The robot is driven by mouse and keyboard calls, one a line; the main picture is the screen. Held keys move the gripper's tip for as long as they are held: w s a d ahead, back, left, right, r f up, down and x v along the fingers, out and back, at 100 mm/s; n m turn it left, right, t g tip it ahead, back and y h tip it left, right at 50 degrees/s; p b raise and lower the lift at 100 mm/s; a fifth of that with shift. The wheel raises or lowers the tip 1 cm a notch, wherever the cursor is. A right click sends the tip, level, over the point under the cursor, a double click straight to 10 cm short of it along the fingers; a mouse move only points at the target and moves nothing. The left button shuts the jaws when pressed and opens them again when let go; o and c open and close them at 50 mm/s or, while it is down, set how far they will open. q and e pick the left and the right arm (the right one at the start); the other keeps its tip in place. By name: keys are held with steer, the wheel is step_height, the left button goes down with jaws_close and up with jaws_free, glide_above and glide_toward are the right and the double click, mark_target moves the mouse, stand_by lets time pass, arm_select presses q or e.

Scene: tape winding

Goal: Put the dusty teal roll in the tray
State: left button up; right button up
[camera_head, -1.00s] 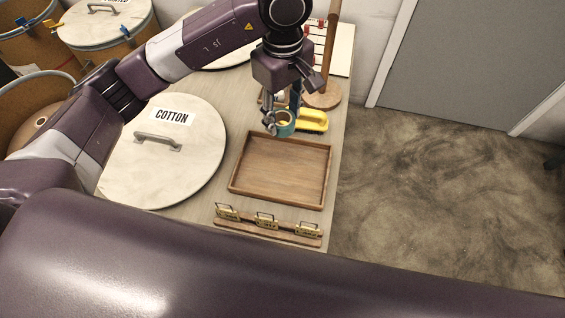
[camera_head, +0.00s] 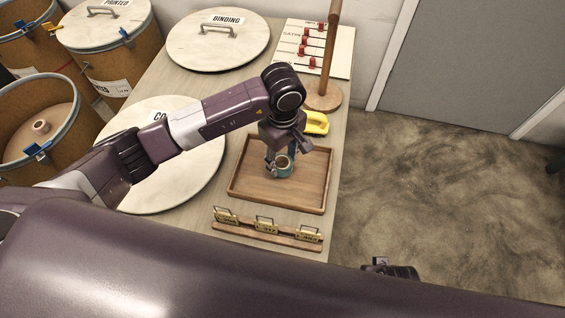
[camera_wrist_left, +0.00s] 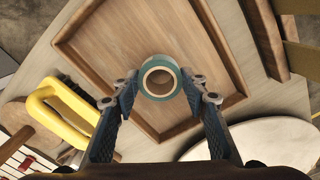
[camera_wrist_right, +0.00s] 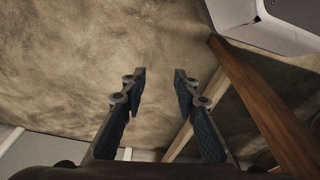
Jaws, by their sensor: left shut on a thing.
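The dusty teal roll (camera_head: 284,166) has a pale core and appears over the wooden tray (camera_head: 275,206), toward its far half. My left gripper (camera_head: 281,160) is shut on the roll. In the left wrist view the roll (camera_wrist_left: 160,91) sits between the fingertips, with the tray (camera_wrist_left: 115,46) behind it. I cannot tell whether the roll touches the tray floor. The tray is otherwise empty. My right gripper (camera_wrist_right: 157,75) is open and empty above the floor, away from the table.
A yellow-handled tool (camera_head: 316,124) lies just beyond the tray, near a wooden post on a round base (camera_head: 323,97). A rack with small labelled tags (camera_head: 267,228) lies in front. The round COTTON lid (camera_head: 195,185) is at the left.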

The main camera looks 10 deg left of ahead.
mark_target(282, 163)
arm_select(q)
step_height(282, 163, down, 2)
steer(key=shift+f, duration=0.1)
arm_select(e)
steer(key=shift+w+r, duration=0.2)
steer(key=shift+r, duration=0.25)
arm_select(q)
steer(key=shift+f, duration=0.1)
arm_select(e)
steer(key=shift+r, duration=0.35)
arm_select(q)
steer(key=o, duration=1)
steer(key=shift+o, duration=0.2)
arm_select(e)
steer(key=shift+w+a+r, duration=0.1)
steer(key=shift+r, duration=0.05)
arm_select(q)
step_height(282, 163, up, 12)
steer(key=p, duration=0.1)
arm_select(e)
steer(key=f, duration=0.1)
steer(key=s+f, duration=0.1)
steer(key=f, duration=0.1)
steer(key=s+f, duration=0.1)
steer(key=f, duration=0.1)
steer(key=shift+d, duration=0.2)
steer(key=shift+a, duration=0.15)
